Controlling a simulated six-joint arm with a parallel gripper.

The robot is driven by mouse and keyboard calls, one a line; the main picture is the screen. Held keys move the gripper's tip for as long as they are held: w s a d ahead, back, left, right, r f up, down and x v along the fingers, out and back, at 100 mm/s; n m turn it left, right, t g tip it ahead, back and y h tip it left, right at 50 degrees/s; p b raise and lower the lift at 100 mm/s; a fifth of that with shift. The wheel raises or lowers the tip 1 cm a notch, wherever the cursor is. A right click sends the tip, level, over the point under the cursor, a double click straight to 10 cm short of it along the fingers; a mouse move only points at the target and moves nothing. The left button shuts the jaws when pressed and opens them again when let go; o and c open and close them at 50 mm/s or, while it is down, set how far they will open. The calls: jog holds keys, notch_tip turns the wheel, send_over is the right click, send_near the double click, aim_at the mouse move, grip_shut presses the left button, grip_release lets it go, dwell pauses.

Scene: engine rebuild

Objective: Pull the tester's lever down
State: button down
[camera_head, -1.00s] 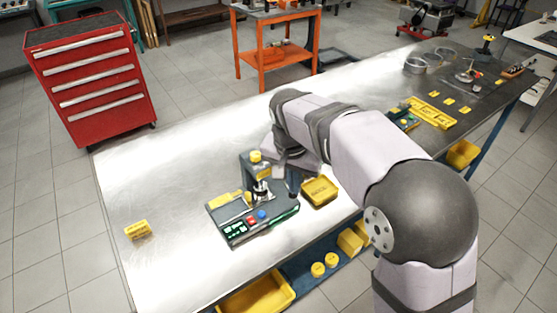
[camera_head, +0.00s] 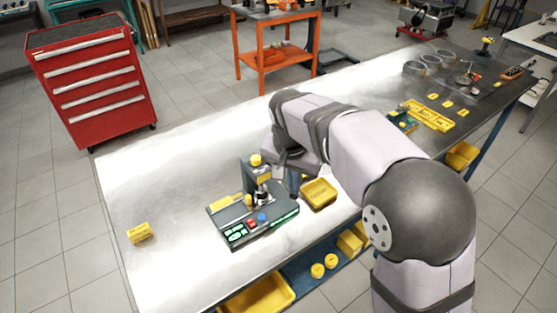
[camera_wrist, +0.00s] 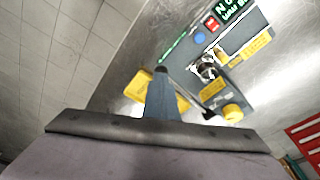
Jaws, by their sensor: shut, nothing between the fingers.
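The tester (camera_head: 273,232) is a dark grey-green box on the bench with a lit green display and a red and a blue button. A post at its back carries a yellow knob (camera_head: 256,160), also in the wrist view (camera_wrist: 232,113); I cannot tell for certain whether this knob belongs to the lever. A metal fixture (camera_wrist: 208,70) stands in front of the post. My gripper (camera_wrist: 161,72) is shut and empty, pointing down between the tester and a yellow bin (camera_wrist: 138,86). In the head view my gripper (camera_head: 294,184) is partly hidden by my arm, just right of the post.
The yellow bin (camera_head: 319,193) stands close right of the tester. A small yellow block (camera_head: 139,233) lies at the left of the bench (camera_head: 165,185), with clear metal between. Trays and rings lie at the far right. A red tool cabinet (camera_head: 95,85) stands behind left.

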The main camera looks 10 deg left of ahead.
notch_tip(320, 180, up, 11)
jog(key=p, duration=0.9)
jog(key=shift+r, duration=0.2)
jog(key=shift+w, duration=0.1)
dwell(0.4)
jog(key=s+d+f+n+g, duration=0.1)
jog(key=s+d+f, duration=0.4)
jog(key=s+d, duration=0.5)
jog(key=s+d+f+n+g, duration=0.1)
jog(key=s+d+f+n, duration=0.1)
jog(key=s+d+f, duration=0.4)
jog(key=s+d, duration=0.4)
jog(key=shift+d+y, duration=0.3)
jog(key=shift+d, duration=0.1)
